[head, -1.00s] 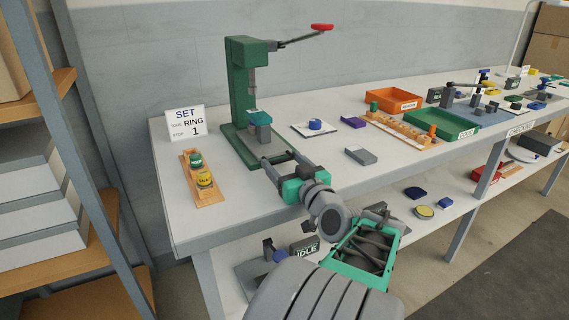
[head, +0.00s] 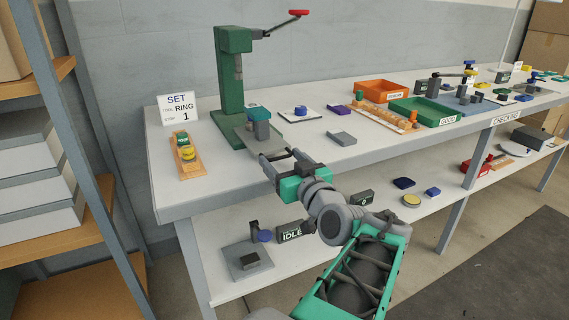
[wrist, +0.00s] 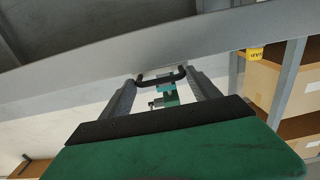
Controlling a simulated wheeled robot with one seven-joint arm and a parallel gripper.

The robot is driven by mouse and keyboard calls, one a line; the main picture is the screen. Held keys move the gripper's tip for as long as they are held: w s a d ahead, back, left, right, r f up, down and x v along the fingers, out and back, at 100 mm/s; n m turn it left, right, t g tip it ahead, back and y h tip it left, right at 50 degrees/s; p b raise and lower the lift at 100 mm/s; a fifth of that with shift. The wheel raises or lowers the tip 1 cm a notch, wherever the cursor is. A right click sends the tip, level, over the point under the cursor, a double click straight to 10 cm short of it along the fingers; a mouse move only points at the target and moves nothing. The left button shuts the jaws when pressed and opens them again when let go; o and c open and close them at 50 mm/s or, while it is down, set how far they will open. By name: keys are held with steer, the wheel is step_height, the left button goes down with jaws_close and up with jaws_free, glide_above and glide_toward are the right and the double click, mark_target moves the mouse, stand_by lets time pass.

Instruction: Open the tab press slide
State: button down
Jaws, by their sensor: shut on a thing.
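The green tab press (head: 233,75) stands at the back left of the bench, its red-knobbed lever (head: 299,13) raised. Its grey slide plate (head: 249,142) extends from the green base toward the bench's front edge. My gripper (head: 277,157) is at the slide's front end, low over the bench. In the wrist view, its fingers (wrist: 161,88) are on a black U-shaped handle (wrist: 162,76). The handle's grip point is hard to make out in the head view.
A sign card (head: 176,107) reads SET, RING, 1. A white plate with a blue ring (head: 300,112) and a grey block (head: 341,138) lie to the right. Shelving (head: 60,165) stands left.

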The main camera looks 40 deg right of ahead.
steer(key=shift+s, duration=0.6)
steer(key=shift+c, duration=2.3)
jaws_free()
steer(key=v, duration=0.7)
steer(key=shift+s+a+p, duration=0.2)
steer(key=shift+s+p, duration=0.1)
steer(key=shift+s, duration=0.05)
